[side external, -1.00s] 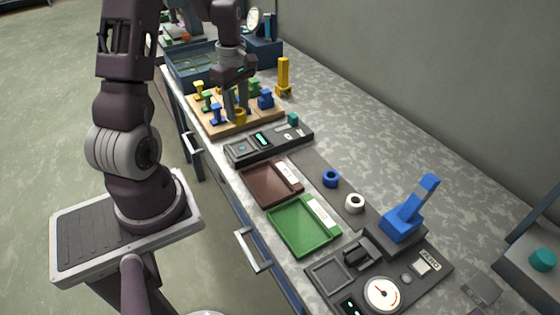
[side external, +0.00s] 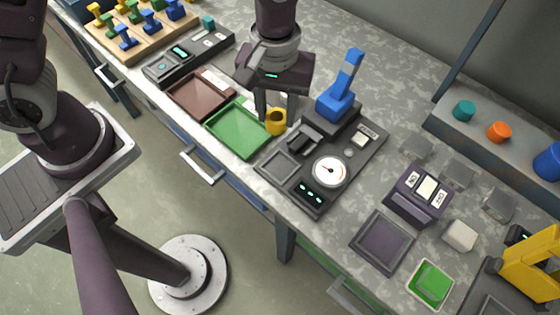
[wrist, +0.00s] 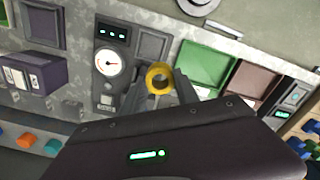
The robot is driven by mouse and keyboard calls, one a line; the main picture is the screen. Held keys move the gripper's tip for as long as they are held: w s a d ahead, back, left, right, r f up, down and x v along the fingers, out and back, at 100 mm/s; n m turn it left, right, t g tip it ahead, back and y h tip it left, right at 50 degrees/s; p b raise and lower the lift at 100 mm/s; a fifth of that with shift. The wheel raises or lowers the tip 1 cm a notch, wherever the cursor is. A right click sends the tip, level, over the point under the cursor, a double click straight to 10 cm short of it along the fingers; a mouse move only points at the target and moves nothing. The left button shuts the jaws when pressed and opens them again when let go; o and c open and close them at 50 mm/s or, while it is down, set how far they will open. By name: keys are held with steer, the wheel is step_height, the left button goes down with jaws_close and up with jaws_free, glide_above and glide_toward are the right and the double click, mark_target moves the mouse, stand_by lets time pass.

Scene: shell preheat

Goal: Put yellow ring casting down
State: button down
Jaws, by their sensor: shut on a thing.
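The yellow ring casting (side external: 276,122) is held between the fingertips of my gripper (side external: 275,115). My gripper is shut on it, fingers pointing down, over the gap between the green tray (side external: 232,143) and the dark gauge unit (side external: 345,170). In the wrist view the ring casting (wrist: 159,77) sits between the two fingers, with the gauge unit to its left and the green tray to its right. Whether the ring touches anything below cannot be told.
A brown tray (side external: 190,97) lies left of the green tray. A blue lever (side external: 340,92) stands behind the gauge unit. A purple-grey box (side external: 418,193) and a dark flat plate (side external: 383,242) are to the right. A wooden board (side external: 135,40) with pegs is at far left.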

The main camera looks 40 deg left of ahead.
steer(key=shift+m, duration=0.6)
steer(key=d+f, duration=0.1)
steer(key=f, duration=0.2)
steer(key=s+d+f, duration=0.1)
steer(key=f, duration=0.2)
steer(key=s+f, duration=0.1)
steer(key=f, duration=0.3)
steer(key=shift+d+f, duration=0.1)
steer(key=shift+d, duration=0.3)
steer(key=shift+f, duration=0.1)
steer(key=c, duration=0.9)
jaws_free()
